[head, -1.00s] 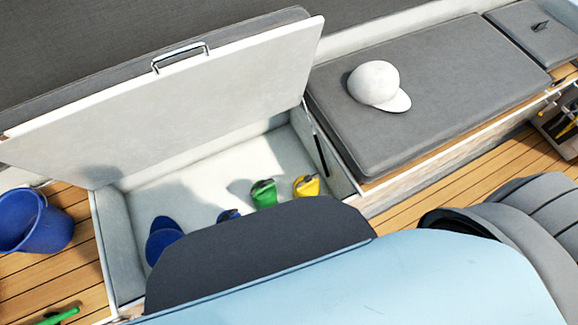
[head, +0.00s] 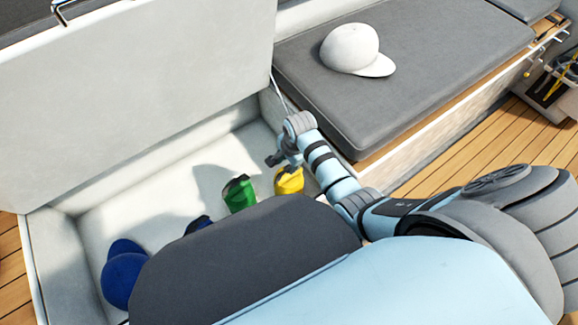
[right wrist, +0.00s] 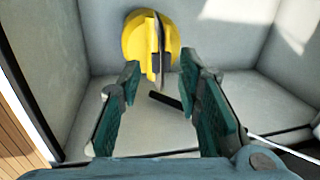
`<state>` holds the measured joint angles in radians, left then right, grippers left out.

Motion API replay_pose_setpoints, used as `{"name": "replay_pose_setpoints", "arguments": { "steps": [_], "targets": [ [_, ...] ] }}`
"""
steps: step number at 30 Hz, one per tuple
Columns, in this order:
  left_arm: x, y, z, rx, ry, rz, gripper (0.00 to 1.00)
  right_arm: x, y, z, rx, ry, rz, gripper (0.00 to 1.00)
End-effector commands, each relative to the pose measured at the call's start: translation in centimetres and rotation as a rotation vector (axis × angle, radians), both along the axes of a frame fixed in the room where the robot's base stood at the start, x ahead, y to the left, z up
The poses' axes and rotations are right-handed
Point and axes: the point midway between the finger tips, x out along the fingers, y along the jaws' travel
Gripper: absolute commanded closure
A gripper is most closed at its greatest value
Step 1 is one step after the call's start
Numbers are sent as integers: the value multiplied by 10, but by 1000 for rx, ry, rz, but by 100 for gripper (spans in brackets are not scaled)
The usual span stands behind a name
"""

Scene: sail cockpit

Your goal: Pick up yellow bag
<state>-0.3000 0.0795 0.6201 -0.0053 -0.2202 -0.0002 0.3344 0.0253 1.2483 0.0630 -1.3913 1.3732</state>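The yellow bag (head: 289,181) stands in the open white locker, near its right end, partly hidden by my own body in the head view. In the right wrist view the yellow bag (right wrist: 151,42) lies just beyond the fingertips, with a dark strip along its top. My right gripper (right wrist: 160,72) is open, its two fingers apart with nothing between them. In the head view my right gripper (head: 279,157) is over the locker, right above the bag. My left gripper is not in view.
A green bag (head: 239,194) stands left of the yellow one. Blue items (head: 123,272) lie further left. The raised locker lid (head: 130,90) stands behind. A grey cushion (head: 420,60) with a white cap (head: 352,48) is at the right.

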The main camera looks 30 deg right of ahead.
Motion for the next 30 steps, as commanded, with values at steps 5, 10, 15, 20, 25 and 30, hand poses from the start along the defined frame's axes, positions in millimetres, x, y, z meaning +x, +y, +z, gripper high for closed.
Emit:
{"name": "replay_pose_setpoints", "arguments": {
  "steps": [5, 10, 15, 20, 25, 30],
  "targets": [
    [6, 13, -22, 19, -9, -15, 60, 5, 1, -31, 0, -1, 0, 68],
    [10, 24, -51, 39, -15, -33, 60, 12, 1, -65, 0, -1, 1, 68],
    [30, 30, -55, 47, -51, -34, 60, 16, 2, -77, 0, -1, 1, 68],
    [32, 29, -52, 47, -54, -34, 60, 16, 2, -74, 0, -1, 2, 68],
    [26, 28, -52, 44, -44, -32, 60, 15, 2, -74, 0, -1, 2, 96],
    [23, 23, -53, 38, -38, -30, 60, 15, 2, -74, -1, -1, 2, 100]
  ]
}}
